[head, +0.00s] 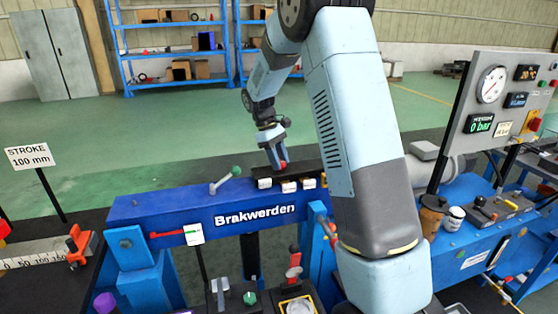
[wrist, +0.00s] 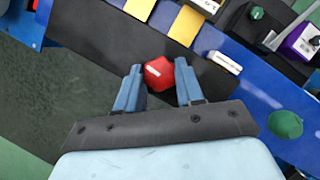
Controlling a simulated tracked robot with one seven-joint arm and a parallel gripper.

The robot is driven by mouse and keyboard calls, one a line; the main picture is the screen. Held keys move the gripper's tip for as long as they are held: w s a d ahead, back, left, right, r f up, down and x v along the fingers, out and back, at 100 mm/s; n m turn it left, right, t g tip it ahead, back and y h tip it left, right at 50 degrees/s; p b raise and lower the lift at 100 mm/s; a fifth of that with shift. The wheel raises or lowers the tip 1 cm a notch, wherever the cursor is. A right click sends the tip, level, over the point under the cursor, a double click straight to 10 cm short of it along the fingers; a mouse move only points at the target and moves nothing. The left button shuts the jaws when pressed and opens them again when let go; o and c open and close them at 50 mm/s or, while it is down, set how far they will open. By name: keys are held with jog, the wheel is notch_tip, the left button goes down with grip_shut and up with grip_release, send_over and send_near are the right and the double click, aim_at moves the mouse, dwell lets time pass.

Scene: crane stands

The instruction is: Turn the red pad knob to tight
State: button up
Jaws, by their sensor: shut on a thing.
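The red pad knob (wrist: 158,75) sits between the two blue fingers of my gripper (wrist: 158,88) in the wrist view. It has a pale pointer mark on its top. The fingers are on either side of it, and my gripper is shut on it. In the head view my gripper (head: 276,152) points down at the black strip on top of the blue beam, and a bit of the red knob (head: 283,166) shows at its tips. The words for tight and loose cannot be read in either view.
The blue beam (head: 150,208) marked Brakwerden carries white labels (head: 289,187) and a green-tipped lever (head: 226,181) near my gripper. A gauge panel (head: 493,95) stands at the right. A stroke sign (head: 29,156) stands at the left. Green floor is clear behind the beam.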

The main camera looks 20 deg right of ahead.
jog(key=m+y, duration=0.1)
jog(key=m, duration=0.2)
jog(key=m+y, duration=0.1)
jog(key=m, duration=0.3)
jog(key=shift+w+d+r+g+y, duration=0.1)
jog(key=shift+w+d+g+y, duration=0.1)
jog(key=shift+g+y, duration=0.15)
jog(key=m+y, duration=0.1)
jog(key=m, duration=0.3)
jog(key=shift+d, duration=0.1)
jog(key=shift+s+m+y, duration=0.1)
jog(key=shift+m+y, duration=0.65)
jog(key=shift+m, duration=0.85)
jog(key=o, duration=1)
jog(key=shift+o, duration=0.2)
jog(key=shift+d, duration=0.1)
jog(key=v, duration=1.3)
jog(key=shift+s+r, duration=0.15)
jog(key=shift+r, duration=0.2)
